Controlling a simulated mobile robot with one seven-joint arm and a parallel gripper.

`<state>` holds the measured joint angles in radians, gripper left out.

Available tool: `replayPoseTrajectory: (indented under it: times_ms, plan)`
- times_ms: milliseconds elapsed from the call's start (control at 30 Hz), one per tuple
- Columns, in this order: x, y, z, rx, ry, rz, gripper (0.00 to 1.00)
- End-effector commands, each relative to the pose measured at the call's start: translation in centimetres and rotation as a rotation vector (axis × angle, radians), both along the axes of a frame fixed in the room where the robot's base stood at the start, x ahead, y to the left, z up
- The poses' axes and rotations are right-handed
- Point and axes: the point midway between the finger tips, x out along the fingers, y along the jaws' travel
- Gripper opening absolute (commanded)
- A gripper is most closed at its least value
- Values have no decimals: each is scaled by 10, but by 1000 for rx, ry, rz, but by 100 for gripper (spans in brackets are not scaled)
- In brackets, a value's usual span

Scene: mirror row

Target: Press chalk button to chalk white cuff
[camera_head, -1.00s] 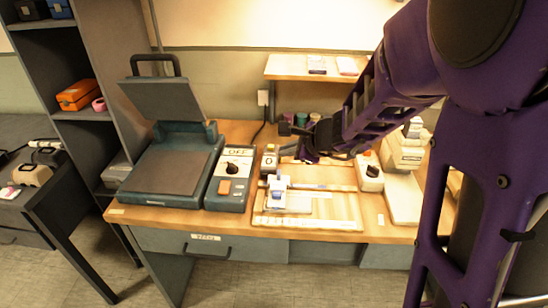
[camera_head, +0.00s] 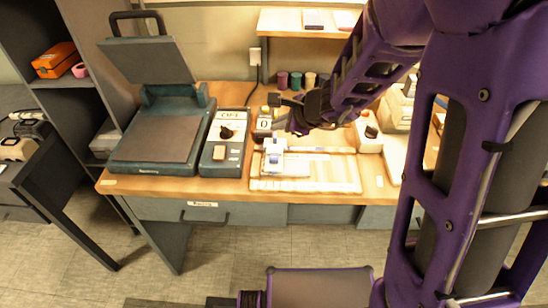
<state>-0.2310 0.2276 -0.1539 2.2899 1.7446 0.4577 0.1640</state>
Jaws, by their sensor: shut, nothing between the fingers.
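My gripper (camera_head: 287,113) is dark and hangs over the back middle of the bench, its fingers pointing left. It looks shut and empty. A small box marked 0 (camera_head: 264,128) stands just left of and below it in the picture; I cannot tell if they touch. A white and blue device (camera_head: 273,157) stands on a pale lined board (camera_head: 330,174) in front. A press (camera_head: 155,138) with its lid raised has a panel marked OFF, a black knob (camera_head: 226,133) and a pale pinkish button (camera_head: 219,154). I cannot tell which part is the chalk button or the white cuff.
A white box with a dark knob (camera_head: 368,133) stands right of my gripper. Several spools (camera_head: 295,80) stand behind, under a wall shelf (camera_head: 280,26). A shelf unit holds an orange case (camera_head: 54,60).

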Motion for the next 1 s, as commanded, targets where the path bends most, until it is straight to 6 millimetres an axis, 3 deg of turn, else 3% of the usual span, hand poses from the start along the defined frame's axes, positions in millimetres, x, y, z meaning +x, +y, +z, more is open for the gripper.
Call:
replayPoseTrajectory:
  times_ms: [500,1000]
  plan:
    - [0,0,-72,-1,0,1,0]
    - [0,0,-80,-1,0,1,0]
